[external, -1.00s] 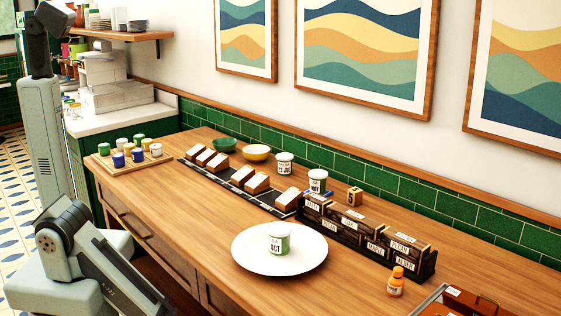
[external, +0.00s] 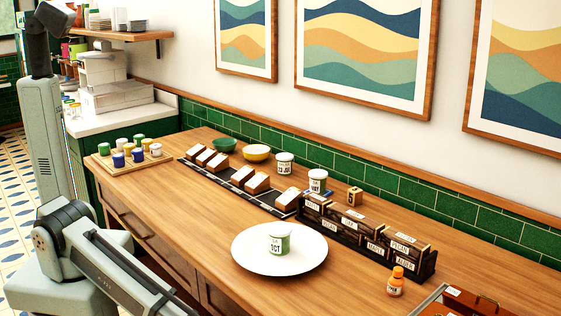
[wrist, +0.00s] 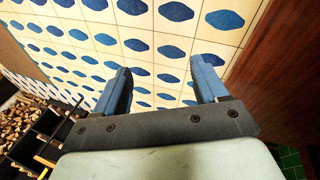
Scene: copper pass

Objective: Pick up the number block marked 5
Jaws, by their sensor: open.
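A small wooden block (external: 355,196) with a dark mark on its face stands at the back of the counter, behind the dark rack of labelled blocks. The mark is too small to read for sure, so I cannot confirm a 5. In the wrist view my gripper (wrist: 160,78) is open, with two blue fingers apart and nothing between them. It points at the patterned floor tiles, away from the counter top.
A white plate (external: 256,260) holding a tub lies nearer. An orange-capped bottle (external: 396,283) stands at right.

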